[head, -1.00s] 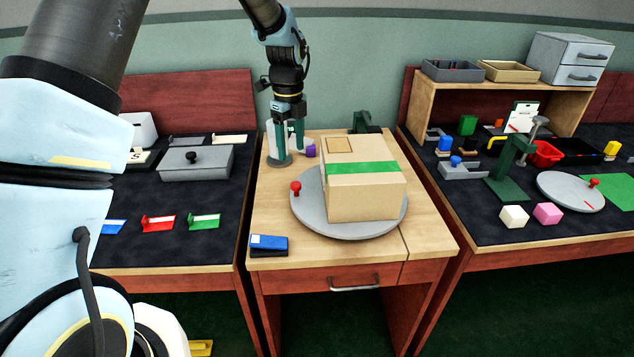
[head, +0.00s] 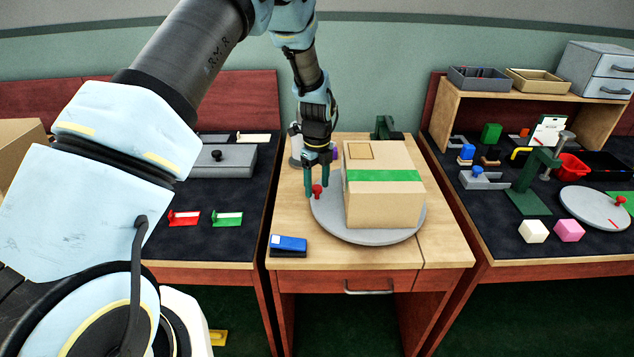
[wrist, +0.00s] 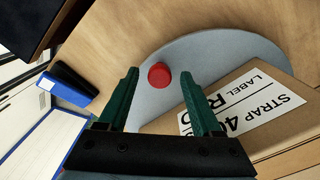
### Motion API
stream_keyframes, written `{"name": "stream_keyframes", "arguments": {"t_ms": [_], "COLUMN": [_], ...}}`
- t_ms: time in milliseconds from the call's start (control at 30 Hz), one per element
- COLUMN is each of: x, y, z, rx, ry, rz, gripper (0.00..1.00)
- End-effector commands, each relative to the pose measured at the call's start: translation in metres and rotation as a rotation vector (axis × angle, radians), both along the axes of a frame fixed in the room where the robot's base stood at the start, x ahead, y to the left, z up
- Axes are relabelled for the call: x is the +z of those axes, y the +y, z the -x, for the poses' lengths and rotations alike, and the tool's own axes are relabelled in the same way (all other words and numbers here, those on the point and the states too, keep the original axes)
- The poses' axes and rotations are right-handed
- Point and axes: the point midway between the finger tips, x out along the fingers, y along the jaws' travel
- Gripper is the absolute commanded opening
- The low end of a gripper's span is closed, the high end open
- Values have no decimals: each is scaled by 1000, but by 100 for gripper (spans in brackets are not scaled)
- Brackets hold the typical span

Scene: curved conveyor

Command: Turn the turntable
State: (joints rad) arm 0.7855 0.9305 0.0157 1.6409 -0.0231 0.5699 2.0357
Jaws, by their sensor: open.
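A grey round turntable (head: 335,219) lies on the wooden middle table, with a red knob (head: 317,191) on its left rim. A cardboard box (head: 384,205) with a green strap stands on it. My gripper (head: 317,190) is open, fingers pointing down, at the knob in the head view. In the wrist view, the turntable (wrist: 215,60) shows with the red knob (wrist: 159,75) ahead of and between the two green fingers (wrist: 160,88). I cannot tell whether a finger touches the knob. The box (wrist: 240,105) and its white label are beside the right finger.
A blue stapler-like block (head: 288,245) lies at the table's front left. A white and grey object (head: 296,148) stands behind my gripper, and a dark green piece (head: 385,127) at the back. A second turntable (head: 590,208) is on the right table.

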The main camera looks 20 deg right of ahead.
Motion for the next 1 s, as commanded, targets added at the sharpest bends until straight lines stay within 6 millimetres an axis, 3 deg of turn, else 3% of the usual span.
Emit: {"name": "stream_keyframes", "arguments": {"t_ms": [133, 700, 1000], "x": [0, 0, 0], "y": [0, 0, 0], "z": [0, 0, 0], "rx": [0, 0, 0], "ry": [0, 0, 0], "rz": [0, 0, 0], "gripper": [66, 2, 0]}}
